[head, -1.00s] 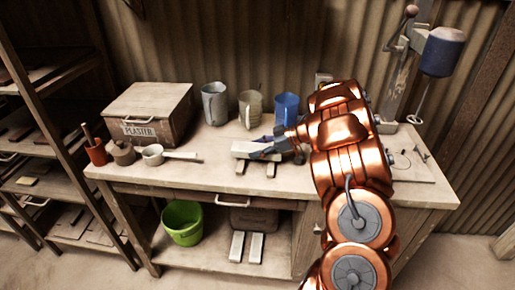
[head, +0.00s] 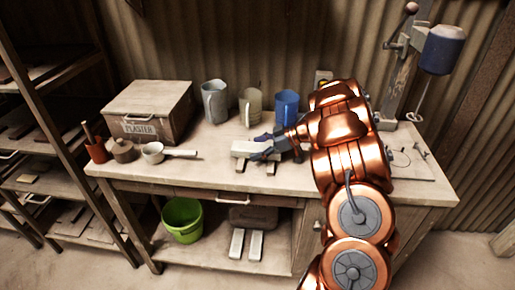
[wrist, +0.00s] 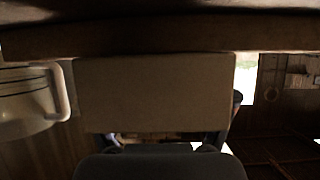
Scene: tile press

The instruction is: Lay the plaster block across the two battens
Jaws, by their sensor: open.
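The pale plaster block (head: 243,147) lies on the bench top across two short battens, the left batten (head: 241,165) and the right batten (head: 271,169), whose front ends show beneath it. My gripper (head: 262,147) is open at the block's right part, its dark fingers reaching in from the right and hiding some of the block. I cannot tell whether the fingers touch it. In the wrist view a broad tan face fills the middle above the dark gripper body; I cannot tell for sure what it is.
A plaster box (head: 150,108), a grey mug (head: 215,101), a beige mug (head: 250,108) and a blue mug (head: 287,104) stand behind. A white pan (head: 153,152) sits to the left. A green bucket (head: 182,220) and two pale bars (head: 256,245) are on the lower shelf.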

